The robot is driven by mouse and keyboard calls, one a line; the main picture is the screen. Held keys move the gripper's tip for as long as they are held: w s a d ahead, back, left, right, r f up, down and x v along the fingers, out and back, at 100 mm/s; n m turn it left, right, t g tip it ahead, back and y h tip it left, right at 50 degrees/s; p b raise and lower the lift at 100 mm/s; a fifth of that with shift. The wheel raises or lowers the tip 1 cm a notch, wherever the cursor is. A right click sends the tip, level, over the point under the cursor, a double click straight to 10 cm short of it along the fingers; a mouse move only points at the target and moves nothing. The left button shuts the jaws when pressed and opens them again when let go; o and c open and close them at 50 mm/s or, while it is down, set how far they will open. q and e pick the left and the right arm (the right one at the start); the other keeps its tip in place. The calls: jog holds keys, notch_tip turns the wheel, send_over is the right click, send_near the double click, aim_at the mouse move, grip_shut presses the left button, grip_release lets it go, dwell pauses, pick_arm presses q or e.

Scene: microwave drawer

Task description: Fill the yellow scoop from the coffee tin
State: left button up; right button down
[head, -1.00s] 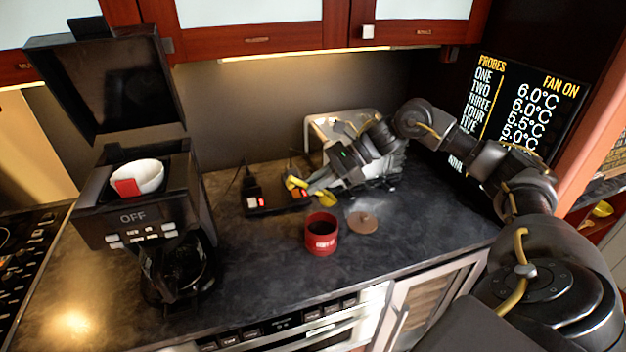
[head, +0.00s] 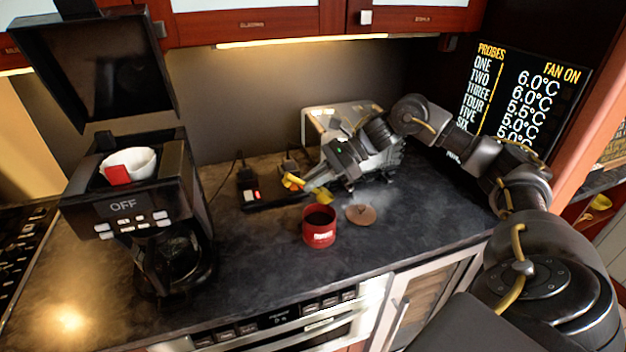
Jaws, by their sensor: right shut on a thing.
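The red coffee tin (head: 319,232) stands open and upright on the dark counter, with dark contents showing inside its rim. A round brown lid (head: 361,215) lies flat on the counter just right of it. My right gripper (head: 308,184) reaches in from the right, behind and above the tin, and is shut on the yellow scoop (head: 293,182). What the scoop holds is too small to tell. My left gripper is out of view.
A black coffee maker (head: 150,210) stands at the left with its top raised, a white filter basket (head: 130,165) inside. A power strip (head: 255,200) lies behind the tin. A silver toaster (head: 340,115) stands behind my right arm. The front counter is clear.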

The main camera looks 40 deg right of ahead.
jog(key=shift+f+b, duration=4.3)
jog(key=shift+f, duration=0.4)
jog(key=shift+a, duration=0.1)
jog(key=shift+a+g+h+p, duration=0.35)
jog(key=shift+h+p, duration=0.35)
jog(key=shift+p, duration=0.75)
jog(key=shift+a+p, duration=0.1)
jog(key=shift+p, duration=0.3)
jog(key=shift+f+h, duration=0.1)
jog(key=shift+h, duration=0.2)
jog(key=shift+f, duration=0.15)
jog(key=shift+a+g+h+p, duration=0.15)
jog(key=shift+g+h+p, duration=0.1)
jog(key=shift+h+p, duration=0.25)
jog(key=shift+r+p, duration=0.2)
jog(key=shift+p, duration=0.25)
